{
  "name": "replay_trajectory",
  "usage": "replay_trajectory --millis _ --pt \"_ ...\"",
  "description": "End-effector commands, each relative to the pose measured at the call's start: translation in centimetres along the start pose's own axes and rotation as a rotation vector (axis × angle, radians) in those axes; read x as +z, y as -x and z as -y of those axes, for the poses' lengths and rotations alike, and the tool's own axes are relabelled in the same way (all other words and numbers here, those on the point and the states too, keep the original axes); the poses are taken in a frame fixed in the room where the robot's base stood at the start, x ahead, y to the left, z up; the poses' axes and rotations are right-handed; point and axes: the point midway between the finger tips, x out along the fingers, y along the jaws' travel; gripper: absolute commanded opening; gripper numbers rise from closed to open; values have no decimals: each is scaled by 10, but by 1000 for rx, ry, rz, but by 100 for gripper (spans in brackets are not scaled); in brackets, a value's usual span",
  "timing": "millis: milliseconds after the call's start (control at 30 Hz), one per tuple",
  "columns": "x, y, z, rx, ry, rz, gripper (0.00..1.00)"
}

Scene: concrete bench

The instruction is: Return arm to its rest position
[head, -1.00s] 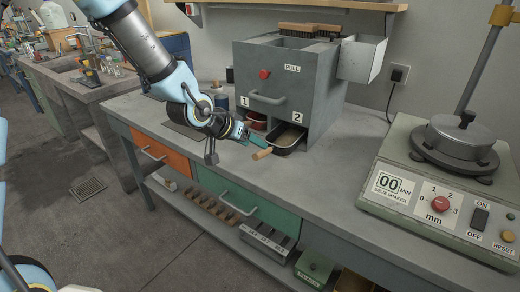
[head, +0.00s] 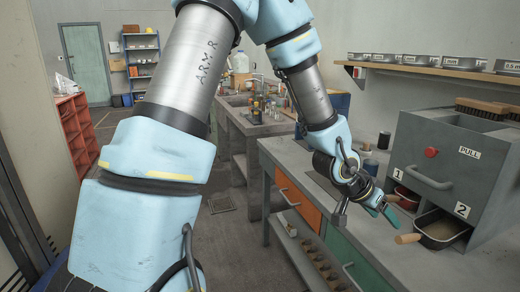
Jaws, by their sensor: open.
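My arm (head: 185,75) reaches from the lower left of the head view, over the concrete bench and down to its front. My gripper (head: 384,213) has teal fingers and is open, with nothing seen between them. It hangs close to the wooden handle (head: 407,238) of a dark tray (head: 436,243) that sticks out of bay 2 of a grey box (head: 450,150). The fingertips look apart from the handle, but the exact gap is hard to judge. A red container (head: 406,198) sits in bay 1.
The bench top (head: 415,268) is bare in front of the box. Below it are an orange drawer (head: 298,200) and a green drawer (head: 350,265). A wall shelf (head: 440,70) holds sieves. A second bench (head: 245,122) with glassware stands behind. A red rack (head: 75,135) is at left.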

Motion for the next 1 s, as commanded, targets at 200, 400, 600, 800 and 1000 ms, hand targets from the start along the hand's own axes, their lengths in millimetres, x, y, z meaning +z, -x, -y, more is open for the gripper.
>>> replay_trajectory --millis 200,400,600,800,1000 --pt "56 73 107 -264 176 161 64" --pt "133 176 174 -483 464 319 64" --pt "201 262 180 -590 777 414 64" --pt "228 295 168 -604 934 442 64" --pt "230 296 167 -603 942 445 64"
